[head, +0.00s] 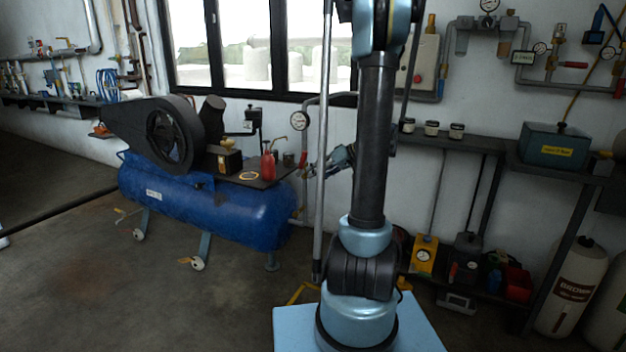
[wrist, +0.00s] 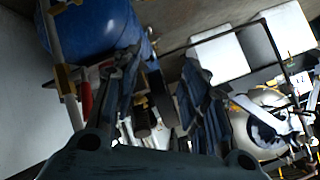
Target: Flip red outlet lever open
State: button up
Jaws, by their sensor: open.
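In the wrist view a red handle (wrist: 86,100), likely the same lever, lies left of my fingers beside a pale pipe. My gripper (head: 328,166) is just right of the lever in the head view, partly hidden by my arm. In the wrist view my gripper (wrist: 158,82) has its two dark fingers spread apart, with nothing held between them. The lever and the left finger appear apart.
A red bottle (head: 268,166) stands on the compressor's top plate, left of the pipe. A shelf (head: 465,142) and a green toolbox (head: 555,146) are at right. Gas cylinders (head: 572,290) stand at far right. The floor before the compressor is mostly clear.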

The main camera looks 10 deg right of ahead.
jog(key=s+a+r+m+g+h, duration=0.1)
jog(key=s+a, duration=0.1)
jog(key=s, duration=0.4)
jog(key=shift+s+a+h, duration=0.4)
